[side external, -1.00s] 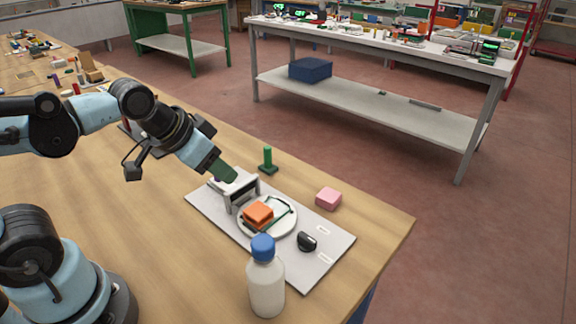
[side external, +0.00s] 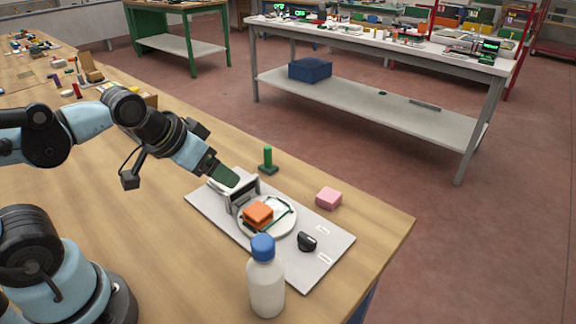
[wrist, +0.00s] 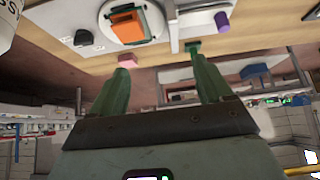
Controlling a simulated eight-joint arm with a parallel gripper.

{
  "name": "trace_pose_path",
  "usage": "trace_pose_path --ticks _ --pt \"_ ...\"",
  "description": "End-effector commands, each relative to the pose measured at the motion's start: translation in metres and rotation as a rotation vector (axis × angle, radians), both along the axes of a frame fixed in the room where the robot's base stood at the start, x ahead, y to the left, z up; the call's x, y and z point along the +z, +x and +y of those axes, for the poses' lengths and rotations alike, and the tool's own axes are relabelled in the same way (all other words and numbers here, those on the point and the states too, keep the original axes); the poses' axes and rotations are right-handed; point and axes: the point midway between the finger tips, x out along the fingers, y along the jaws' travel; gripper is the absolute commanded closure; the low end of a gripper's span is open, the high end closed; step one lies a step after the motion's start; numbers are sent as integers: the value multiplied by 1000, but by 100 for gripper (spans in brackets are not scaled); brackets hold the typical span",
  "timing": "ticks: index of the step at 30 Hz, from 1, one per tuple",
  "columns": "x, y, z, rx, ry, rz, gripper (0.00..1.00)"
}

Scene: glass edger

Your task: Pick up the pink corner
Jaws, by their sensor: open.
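The pink corner (side external: 329,198) is a small pink block on the wooden table, just beyond the right edge of the grey board. It also shows in the wrist view (wrist: 127,61), beyond the tip of the left finger. My gripper (side external: 229,180) has green fingers and is above the grey frame on the board, left of the pink corner and well apart from it. In the wrist view my gripper (wrist: 160,64) has its two fingers spread with nothing between them.
The grey board (side external: 318,270) carries a round white plate (side external: 287,230) with an orange block (side external: 258,212), a grey frame (side external: 243,193) and a black knob (side external: 307,241). A green post (side external: 267,160) stands behind. A blue-capped bottle (side external: 266,285) stands in front.

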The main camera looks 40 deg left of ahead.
Motion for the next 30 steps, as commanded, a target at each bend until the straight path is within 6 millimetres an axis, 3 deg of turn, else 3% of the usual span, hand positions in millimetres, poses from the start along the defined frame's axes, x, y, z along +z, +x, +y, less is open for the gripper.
trace_pose_path --ticks 5,11,21,30 --pt "1 2 -1 17 -22 9 21" --pt "11 23 -12 164 -222 92 21" --pt "22 87 -42 528 -705 361 21" --pt "15 147 -58 807 -1063 662 21"
